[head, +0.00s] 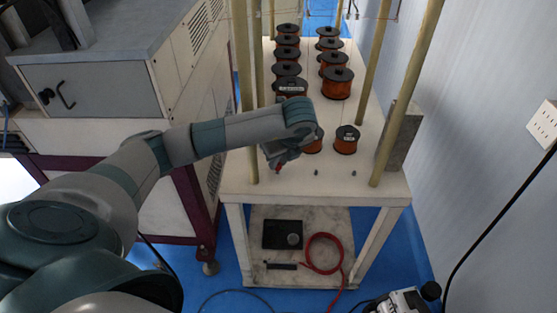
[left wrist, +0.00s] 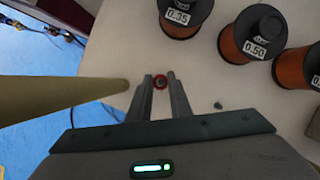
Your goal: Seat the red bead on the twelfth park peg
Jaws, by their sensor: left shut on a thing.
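The red bead (left wrist: 160,82) is a small red ring with a dark centre, held between the two fingertips of my left gripper (left wrist: 160,78) in the left wrist view. My left gripper (head: 277,160) also shows in the head view, low over the front left of the white table, with a bit of red at its tips. I cannot tell whether a peg fills the ring or whether it touches the table. Small dark pegs stand near the table's front edge, one (head: 316,172) and another (head: 353,173); one also shows in the left wrist view (left wrist: 217,105). No numbers on pegs are readable.
Copper-wire spools (head: 337,83) with dark flanges stand in two rows behind. A tan post (left wrist: 65,91) stands close left of my fingers. More posts (head: 408,90) rise at the right. A shelf below the white table (head: 240,180) holds a red cable (head: 323,238).

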